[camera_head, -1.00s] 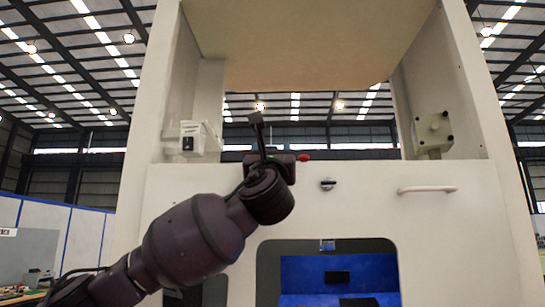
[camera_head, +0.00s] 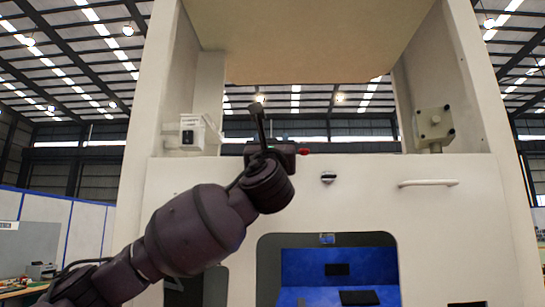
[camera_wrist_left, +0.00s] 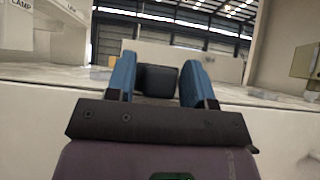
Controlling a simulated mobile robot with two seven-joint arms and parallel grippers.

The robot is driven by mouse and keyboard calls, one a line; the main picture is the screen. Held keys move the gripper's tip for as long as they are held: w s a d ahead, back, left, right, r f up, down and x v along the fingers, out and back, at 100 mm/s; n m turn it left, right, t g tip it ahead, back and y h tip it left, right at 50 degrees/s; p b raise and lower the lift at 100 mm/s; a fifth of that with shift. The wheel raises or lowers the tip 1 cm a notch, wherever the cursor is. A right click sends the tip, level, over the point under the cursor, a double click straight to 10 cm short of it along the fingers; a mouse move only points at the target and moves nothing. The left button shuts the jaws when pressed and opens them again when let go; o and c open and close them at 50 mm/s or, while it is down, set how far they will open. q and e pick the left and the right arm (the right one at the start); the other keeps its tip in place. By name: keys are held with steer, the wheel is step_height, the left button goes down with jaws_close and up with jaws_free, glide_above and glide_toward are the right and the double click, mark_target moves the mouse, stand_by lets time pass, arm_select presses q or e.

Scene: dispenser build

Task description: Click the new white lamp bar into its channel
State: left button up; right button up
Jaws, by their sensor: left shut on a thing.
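A white housing marked LAMP (camera_wrist_left: 22,22) is cut off at the upper left of the wrist view. My right gripper is not in view.
A white bracket with a black switch (camera_head: 188,137) stands left on the cabinet ledge. A pale block with dark knobs (camera_head: 434,126) stands right. A handle (camera_head: 428,183) and a small latch (camera_head: 328,177) are on the front. The space between the side posts is open.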

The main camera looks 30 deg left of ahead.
arm_select(q)
steer(key=shift+r, duration=1.4)
steer(key=shift+s+d, duration=0.1)
steer(key=shift+s, duration=0.05)
steer(key=shift+s+d+b, duration=0.35)
steer(key=shift+s+d, duration=0.15)
steer(key=shift+s, duration=0.3)
steer(key=shift+s+d+b, duration=0.4)
steer(key=shift+s+d, duration=0.1)
steer(key=shift+s, duration=0.35)
steer(key=shift+s+d+b, duration=0.35)
steer(key=shift+s+d, duration=0.15)
steer(key=shift+s, duration=0.3)
